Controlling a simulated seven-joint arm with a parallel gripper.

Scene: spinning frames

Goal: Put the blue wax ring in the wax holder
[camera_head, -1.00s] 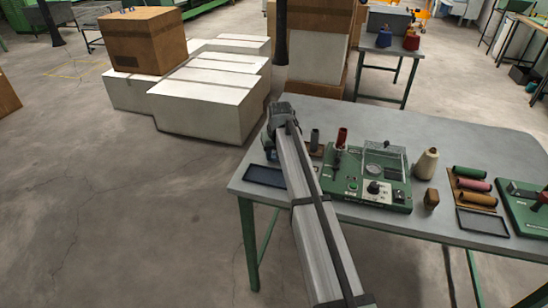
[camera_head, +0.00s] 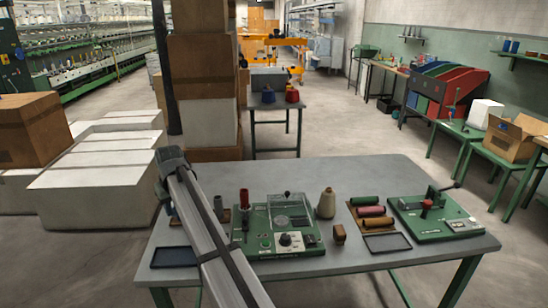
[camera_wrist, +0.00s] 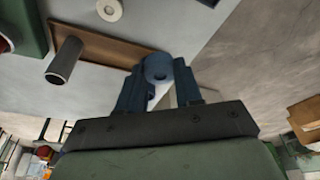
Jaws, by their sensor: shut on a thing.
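In the wrist view, my gripper (camera_wrist: 158,85) is shut on the blue wax ring (camera_wrist: 157,66), which shows between the fingertips with its hole visible. The ring is held over the grey table, beside a brown board (camera_wrist: 110,45) bearing a grey cylinder (camera_wrist: 65,61). In the head view, my arm hides most of the gripper and the ring at the table's left end. I cannot tell for sure which part is the wax holder. A green machine (camera_head: 280,238) with a dial stands right of my arm, and another green machine (camera_head: 437,216) stands at the table's right.
A pale ring (camera_wrist: 110,9) lies on the table in the wrist view. In the head view, a dark tray (camera_head: 174,257), a red bobbin (camera_head: 244,198), a beige cone (camera_head: 326,204) and several coloured rolls (camera_head: 371,211) are on the table (camera_head: 350,175). The back of the tabletop is clear.

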